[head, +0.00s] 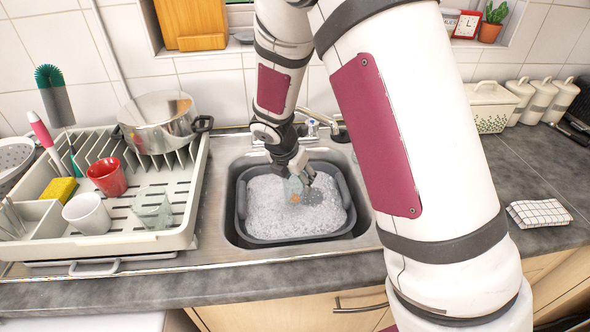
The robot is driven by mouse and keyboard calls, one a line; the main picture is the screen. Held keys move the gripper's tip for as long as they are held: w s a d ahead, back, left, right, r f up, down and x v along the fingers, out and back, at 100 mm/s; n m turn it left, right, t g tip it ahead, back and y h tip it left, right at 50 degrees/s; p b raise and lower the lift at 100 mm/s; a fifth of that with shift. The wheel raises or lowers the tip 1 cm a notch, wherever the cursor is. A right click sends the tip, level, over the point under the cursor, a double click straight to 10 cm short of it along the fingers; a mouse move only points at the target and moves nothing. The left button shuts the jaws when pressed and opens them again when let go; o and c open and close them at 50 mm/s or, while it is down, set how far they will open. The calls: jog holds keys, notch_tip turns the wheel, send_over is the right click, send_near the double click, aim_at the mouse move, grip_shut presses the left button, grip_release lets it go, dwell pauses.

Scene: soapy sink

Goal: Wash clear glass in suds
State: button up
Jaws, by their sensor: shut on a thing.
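My gripper (301,180) reaches down from above over the grey tub (241,205) in the sink. It is shut on a clear glass (292,187), which shows faintly against the white suds (275,215). A small orange spot shows at the glass's lower part. The suds fill the tub. I cannot tell whether the glass touches them or hangs just above. Part of the glass is hidden by the gripper.
A dish rack (120,243) at left holds a steel pot (158,122), a red cup (107,177), a white cup (87,213) and another clear glass (152,210). The tap (320,118) stands behind the tub. A checked cloth (538,214) lies on the right counter.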

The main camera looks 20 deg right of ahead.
notch_tip(320, 180, down, 13)
jog(key=b, duration=0.8)
jog(key=shift+b, duration=0.3)
jog(key=shift+f, duration=0.1)
jog(key=shift+d, duration=0.1)
